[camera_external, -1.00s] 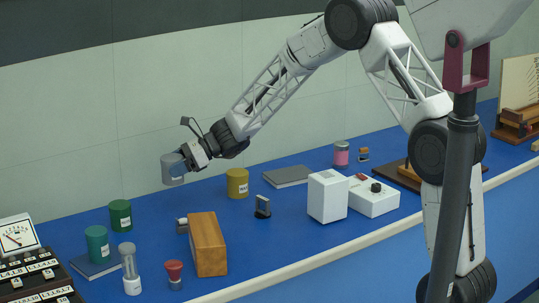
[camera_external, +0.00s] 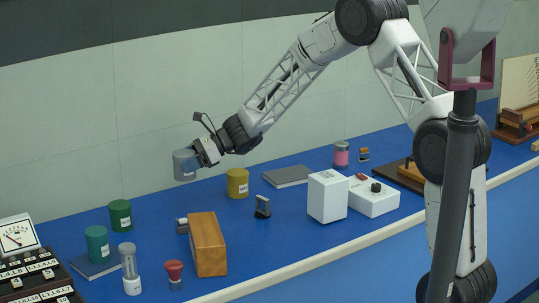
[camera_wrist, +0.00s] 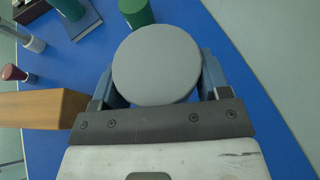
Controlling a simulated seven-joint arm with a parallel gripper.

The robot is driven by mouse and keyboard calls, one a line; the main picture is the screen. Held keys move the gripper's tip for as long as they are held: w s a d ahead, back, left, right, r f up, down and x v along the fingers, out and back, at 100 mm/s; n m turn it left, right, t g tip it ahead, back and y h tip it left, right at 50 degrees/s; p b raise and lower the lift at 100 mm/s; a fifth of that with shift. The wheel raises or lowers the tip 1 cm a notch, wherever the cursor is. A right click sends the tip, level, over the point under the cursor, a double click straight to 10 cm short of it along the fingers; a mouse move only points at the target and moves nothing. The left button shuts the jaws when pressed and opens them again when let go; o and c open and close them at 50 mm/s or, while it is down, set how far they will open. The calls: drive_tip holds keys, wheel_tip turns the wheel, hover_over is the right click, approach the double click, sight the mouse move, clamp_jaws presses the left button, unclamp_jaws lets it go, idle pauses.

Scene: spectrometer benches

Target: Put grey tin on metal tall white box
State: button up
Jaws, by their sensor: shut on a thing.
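The grey tin (camera_external: 184,164) is held in my gripper (camera_external: 195,158), above the blue bench and clear of it. In the wrist view the round grey top of the tin (camera_wrist: 157,65) sits between the two fingers, which are shut on its sides. The tall white box (camera_external: 327,196) stands upright on the bench, to the right of my gripper and lower. It looks painted white, with a small label on top. It is not in the wrist view.
A wooden block (camera_external: 208,245), a yellow tin (camera_external: 237,183) and a small dark stand (camera_external: 262,207) lie between. A low white box with a knob (camera_external: 374,196) adjoins the tall box's right. Green tins (camera_external: 120,215) stand at left. A grey book (camera_external: 287,176) lies behind.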

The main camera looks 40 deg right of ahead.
drive_tip(key=s+d+r+m+t, duration=0.1)
drive_tip(key=s+d+r, duration=0.2)
drive_tip(key=s+d, duration=0.65)
drive_tip(key=s+d+r+m+t, duration=0.1)
drive_tip(key=s+d+r, duration=0.3)
drive_tip(key=s+d, duration=0.6)
drive_tip(key=s+d+h, duration=0.1)
drive_tip(key=s+d, duration=0.3)
drive_tip(key=s, duration=0.7)
drive_tip(key=s+d+m+t, duration=0.1)
drive_tip(key=s+d, duration=0.3)
drive_tip(key=s, duration=0.8)
drive_tip(key=shift+d+m+t+h, duration=0.3)
drive_tip(key=shift+d+h, duration=0.05)
drive_tip(key=shift+h, duration=0.05)
drive_tip(key=shift+r, duration=0.1)
hover_over(331, 176)
drive_tip(key=shift+s+f, duration=0.1)
drive_tip(key=shift+f, duration=0.65)
drive_tip(key=shift+f, duration=1.75)
